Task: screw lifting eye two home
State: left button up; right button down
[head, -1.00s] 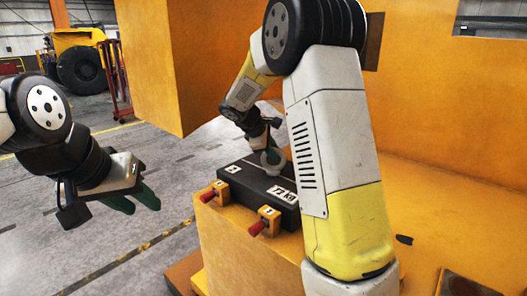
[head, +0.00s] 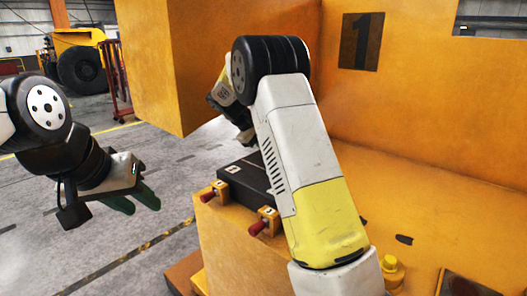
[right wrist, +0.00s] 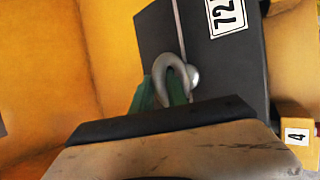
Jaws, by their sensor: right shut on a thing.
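In the right wrist view, a grey metal lifting eye (right wrist: 176,72) shows as a curved ring between the green fingers of my right gripper (right wrist: 163,92), which is shut on it. The eye is in front of the black casting (right wrist: 233,70) marked 72. Its shank is hidden, so I cannot tell whether it touches or sits in the casting. In the head view the casting (head: 247,177) is partly covered by my right arm, and the eye and the right fingers are hidden. My left gripper (head: 134,201) is open and empty, far left of the casting.
Two red-handled clamps (head: 220,189) (head: 267,220) stand along the casting's near edge on the yellow block (head: 235,245). A yellow wall with a plate marked 1 (head: 361,41) rises behind. A yellow knob (head: 392,276) stands at lower right.

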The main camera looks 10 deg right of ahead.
jog(key=shift+w+r+m, duration=0.1)
jog(key=shift+m, duration=0.2)
jog(key=c, duration=1.3)
grip_release()
jog(key=v, duration=0.7)
jog(key=shift+a+r, duration=0.25)
jog(key=shift+a, duration=0.05)
